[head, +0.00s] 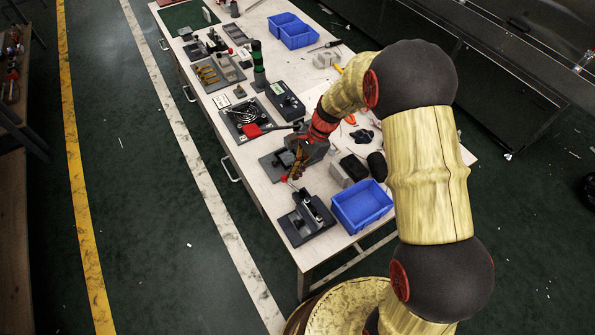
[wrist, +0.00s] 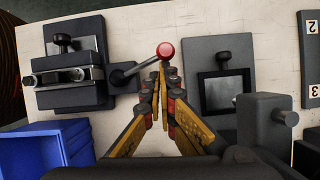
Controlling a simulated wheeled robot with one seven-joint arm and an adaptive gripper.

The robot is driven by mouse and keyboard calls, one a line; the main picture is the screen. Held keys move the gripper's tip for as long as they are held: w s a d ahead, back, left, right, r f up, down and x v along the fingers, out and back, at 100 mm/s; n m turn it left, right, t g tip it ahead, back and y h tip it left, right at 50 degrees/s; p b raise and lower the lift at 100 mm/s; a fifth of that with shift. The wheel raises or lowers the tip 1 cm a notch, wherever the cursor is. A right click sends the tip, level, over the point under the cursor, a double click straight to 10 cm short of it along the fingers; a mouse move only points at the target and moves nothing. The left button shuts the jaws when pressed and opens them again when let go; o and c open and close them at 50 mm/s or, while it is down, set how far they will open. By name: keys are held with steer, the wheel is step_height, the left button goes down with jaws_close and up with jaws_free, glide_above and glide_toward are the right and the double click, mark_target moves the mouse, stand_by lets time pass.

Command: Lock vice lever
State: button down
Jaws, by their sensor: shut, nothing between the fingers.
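The dark grey vice (wrist: 75,68) is at the left of the wrist view and near the table's front corner in the head view (head: 307,220). Its metal lever (wrist: 132,71) slants from the vice's right side up to a red ball knob (wrist: 165,50). The knob also shows in the head view (head: 284,178). My gripper (wrist: 161,70) is shut and empty, with its yellow fingertips just below the knob in the wrist view. I cannot tell if they touch it. In the head view my gripper (head: 298,163) is above the table, behind the vice.
A blue bin (head: 362,206) stands right of the vice. A grey fixture with a square dark pocket (wrist: 222,85) lies right of the fingers in the wrist view.

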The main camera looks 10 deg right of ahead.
steer(key=shift+a+r+n+p, duration=0.1)
steer(key=shift+a+n+p, duration=0.05)
steer(key=shift+n+p, duration=0.15)
steer(key=shift+s+a+r+n+g+h+p, duration=0.15)
steer(key=shift+a+n+g+p, duration=0.15)
steer(key=shift+n+p, duration=0.25)
steer(key=shift+s+a+f+n+g+h+p, duration=0.1)
steer(key=shift+a+n+g+h+p, duration=0.15)
steer(key=shift+n+p, duration=0.3)
steer(key=n+p, duration=0.1)
steer(key=a+n+g+p, duration=0.1)
steer(key=shift+s+a+n+h, duration=0.25)
steer(key=shift+s+n+h, duration=0.05)
steer(key=shift+n, duration=0.1)
steer(key=n+p, duration=0.1)
steer(key=s+a+n+h+p, duration=0.1)
steer(key=n, duration=0.1)
steer(key=shift+s+a+g, duration=0.15)
steer(key=shift+s+g, duration=0.05)
steer(key=shift+g, duration=0.15)
steer(key=n, duration=0.1)
steer(key=s+n+h+p, duration=0.1)
steer(key=n, duration=0.1)
steer(key=shift+s+a, duration=0.15)
steer(key=shift+a, duration=0.2)
steer(key=shift+s+p, duration=0.2)
steer(key=shift+p, duration=0.1)
steer(key=shift+s+a, duration=0.1)
steer(key=shift+s, duration=0.1)
